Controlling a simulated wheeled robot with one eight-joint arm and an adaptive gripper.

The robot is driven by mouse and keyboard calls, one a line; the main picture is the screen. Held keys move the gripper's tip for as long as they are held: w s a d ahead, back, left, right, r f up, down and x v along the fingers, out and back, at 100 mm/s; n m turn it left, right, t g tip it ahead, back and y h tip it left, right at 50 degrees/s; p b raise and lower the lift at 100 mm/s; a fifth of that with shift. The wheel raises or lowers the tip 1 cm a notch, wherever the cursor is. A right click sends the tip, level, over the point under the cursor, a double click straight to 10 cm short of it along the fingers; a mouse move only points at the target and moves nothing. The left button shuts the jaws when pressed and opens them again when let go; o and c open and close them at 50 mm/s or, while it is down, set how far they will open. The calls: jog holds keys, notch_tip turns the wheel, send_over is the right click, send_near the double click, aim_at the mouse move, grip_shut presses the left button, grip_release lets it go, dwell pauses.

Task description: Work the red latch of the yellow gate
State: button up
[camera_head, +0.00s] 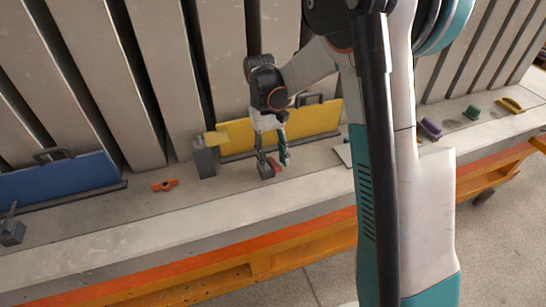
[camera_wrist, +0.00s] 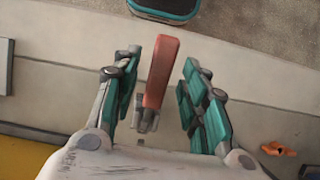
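The yellow gate (camera_head: 312,122) stands upright on the ledge, with a dark handle on its top edge. A corner of it also shows in the wrist view (camera_wrist: 22,160). The red latch (camera_wrist: 162,68) is a long bar on a small grey mount (camera_wrist: 146,122). In the head view the latch (camera_head: 275,164) is small and partly hidden by my fingers. My gripper (camera_head: 272,160) points down in front of the gate. In the wrist view my gripper (camera_wrist: 160,76) is open, its teal-padded fingers on either side of the latch, with a gap on both sides.
A grey post (camera_head: 204,160) stands at the gate's left end. An orange piece (camera_head: 165,185) lies on the ledge further left, before a blue gate (camera_head: 60,180). Purple (camera_head: 431,128), green (camera_head: 472,113) and yellow (camera_head: 511,105) pieces are at right. Tall grey panels rise behind.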

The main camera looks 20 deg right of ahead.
jog(key=shift+w+r, duration=0.1)
jog(key=v, duration=1.1)
jog(key=shift+r, duration=0.35)
jog(key=shift+w, duration=0.15)
